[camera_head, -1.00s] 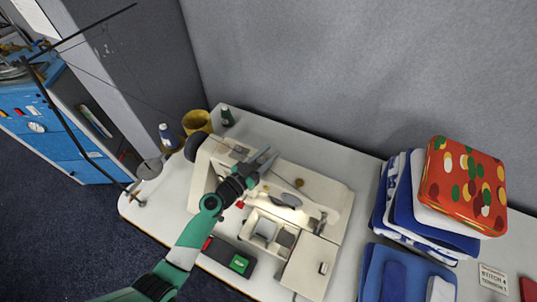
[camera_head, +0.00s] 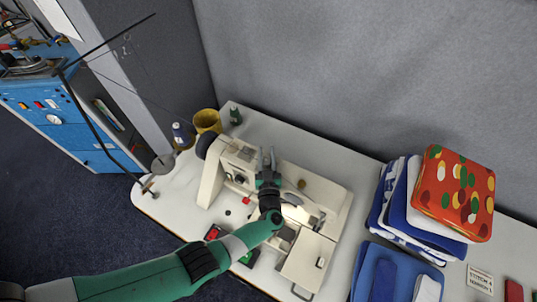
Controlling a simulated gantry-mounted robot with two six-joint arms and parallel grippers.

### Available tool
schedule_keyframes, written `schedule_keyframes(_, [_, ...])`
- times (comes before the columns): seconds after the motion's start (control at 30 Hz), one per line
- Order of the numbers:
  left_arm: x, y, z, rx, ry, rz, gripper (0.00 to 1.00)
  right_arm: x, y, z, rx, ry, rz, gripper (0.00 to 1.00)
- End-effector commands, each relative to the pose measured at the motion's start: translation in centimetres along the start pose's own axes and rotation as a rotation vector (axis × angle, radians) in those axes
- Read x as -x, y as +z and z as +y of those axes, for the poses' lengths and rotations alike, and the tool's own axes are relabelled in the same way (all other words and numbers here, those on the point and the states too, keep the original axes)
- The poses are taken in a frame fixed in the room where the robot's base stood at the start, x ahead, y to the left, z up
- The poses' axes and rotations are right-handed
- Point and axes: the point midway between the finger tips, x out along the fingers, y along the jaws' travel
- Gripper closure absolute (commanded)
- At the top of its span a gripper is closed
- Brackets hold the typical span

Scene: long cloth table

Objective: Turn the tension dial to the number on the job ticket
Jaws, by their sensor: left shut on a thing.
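A cream sewing machine (camera_head: 322,190) stands on the long table. My left gripper (camera_head: 268,158) points at the upper part of the machine's body, its fingers close together and shut on a small part there. That part is hidden by the fingers; it appears to be the tension dial, whose number cannot be seen. My right gripper is out of view.
A grey wall closes the back.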

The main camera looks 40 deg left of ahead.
Motion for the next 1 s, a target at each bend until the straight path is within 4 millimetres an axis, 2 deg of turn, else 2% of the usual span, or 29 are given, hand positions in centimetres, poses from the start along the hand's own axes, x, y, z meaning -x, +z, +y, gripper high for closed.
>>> schedule_keyframes(0.33, [0.03,0.06,-0.32,-0.001,-0.121,-0.003,1.0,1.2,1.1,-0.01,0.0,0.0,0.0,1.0])
schedule_keyframes(0.8, [0.06,-0.02,-0.44,-0.002,-0.135,-0.005,1.0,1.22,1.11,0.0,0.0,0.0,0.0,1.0])
schedule_keyframes(0.83, [0.06,-0.02,-0.44,-0.002,-0.135,-0.004,0.62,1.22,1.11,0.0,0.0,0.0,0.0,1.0])
schedule_keyframes(0.97, [0.05,-0.02,-0.44,-0.002,-0.135,-0.004,0.39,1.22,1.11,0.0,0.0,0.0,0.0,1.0])
schedule_keyframes(1.0, [0.05,-0.02,-0.44,-0.002,-0.135,-0.004,0.36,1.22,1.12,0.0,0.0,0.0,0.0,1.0])
